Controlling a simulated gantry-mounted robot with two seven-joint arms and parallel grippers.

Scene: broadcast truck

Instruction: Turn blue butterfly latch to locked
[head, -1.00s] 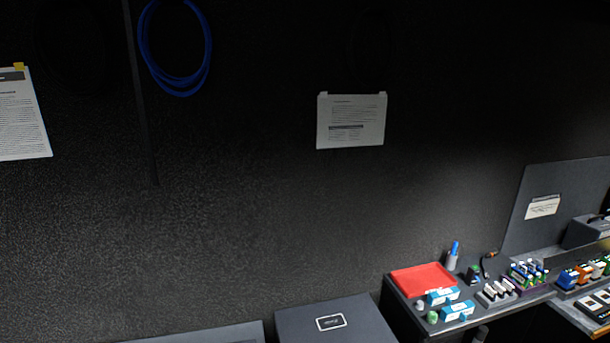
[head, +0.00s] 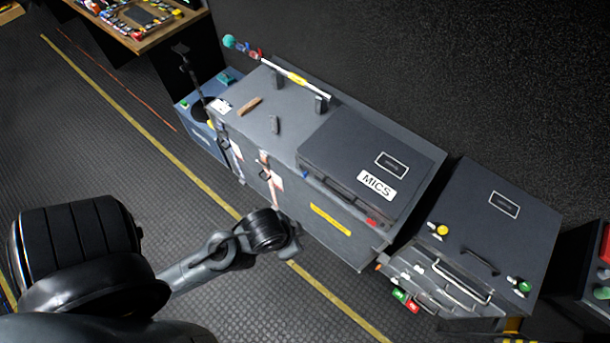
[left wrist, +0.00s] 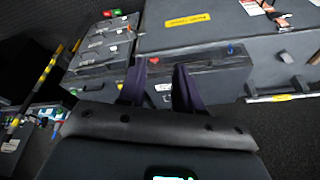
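A small blue latch (head: 305,174) sits at the left end of the front edge of a grey case labelled MICS (head: 340,140). In the left wrist view the blue latch (left wrist: 230,48) is a small spot to the right of my fingers; its turn angle is too small to tell. A red latch (head: 371,222) is at the case's other front corner, and it shows between the fingertips in the left wrist view (left wrist: 154,60). My left gripper (left wrist: 160,80) has two dark fingers spread apart with nothing held. In the head view its fingers are not clearly visible. My right gripper is in no view.
The MICS case rests on a larger grey trunk (head: 270,115). A second grey case (head: 470,215) with yellow (head: 442,230) and green (head: 525,286) latches stands to the right. A handle bar (head: 295,78) lies at the trunk's back. The floor in front (head: 120,150) is open.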

